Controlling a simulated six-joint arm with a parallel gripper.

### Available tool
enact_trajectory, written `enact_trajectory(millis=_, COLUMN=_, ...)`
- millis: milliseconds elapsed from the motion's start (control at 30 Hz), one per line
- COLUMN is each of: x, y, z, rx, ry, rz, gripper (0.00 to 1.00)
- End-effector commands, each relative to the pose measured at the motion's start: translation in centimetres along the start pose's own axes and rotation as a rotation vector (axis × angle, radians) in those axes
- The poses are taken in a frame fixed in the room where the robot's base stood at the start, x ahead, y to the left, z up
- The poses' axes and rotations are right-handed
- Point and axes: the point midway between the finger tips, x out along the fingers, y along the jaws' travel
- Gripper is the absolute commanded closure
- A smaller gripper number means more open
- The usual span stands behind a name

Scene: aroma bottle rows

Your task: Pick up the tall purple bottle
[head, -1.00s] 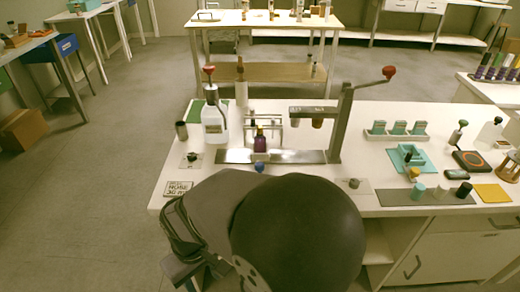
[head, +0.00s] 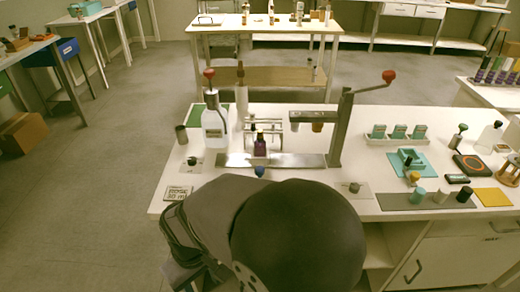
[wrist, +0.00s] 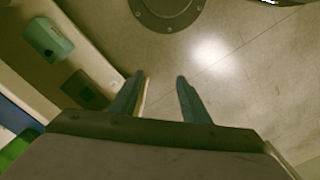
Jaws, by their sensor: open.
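A small purple bottle (head: 260,147) with a dark cap stands upright on the metal base of the press stand. Farther right, a rack of several purple bottles (head: 490,76) sits on the side table; these are small in the view, and I cannot tell which purple bottle is the tall one. My gripper shows only in the wrist view, where its two fingers (wrist: 163,88) are apart with nothing between them. No purple bottle shows in that view. In the head view my own arm hides the gripper.
The metal base (head: 285,160) carries an upright post with a red-knobbed lever (head: 389,76). A white jug (head: 214,125) stands left of the purple bottle. A green tray (head: 408,161) and small jars on a grey mat (head: 400,201) lie to the right. The front middle of the table is mostly behind my arm.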

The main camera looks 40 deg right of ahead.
Motion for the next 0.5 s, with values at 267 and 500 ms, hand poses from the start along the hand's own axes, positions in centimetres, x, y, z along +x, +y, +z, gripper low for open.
enact_trajectory(millis=267, x=0.0, y=0.0, z=0.0, rx=0.0, ry=0.0, rz=0.0, gripper=0.64)
enact_trajectory(millis=500, x=-0.27, y=0.96, z=-0.61, rx=-0.015, ry=0.02, rz=0.025, gripper=0.64)
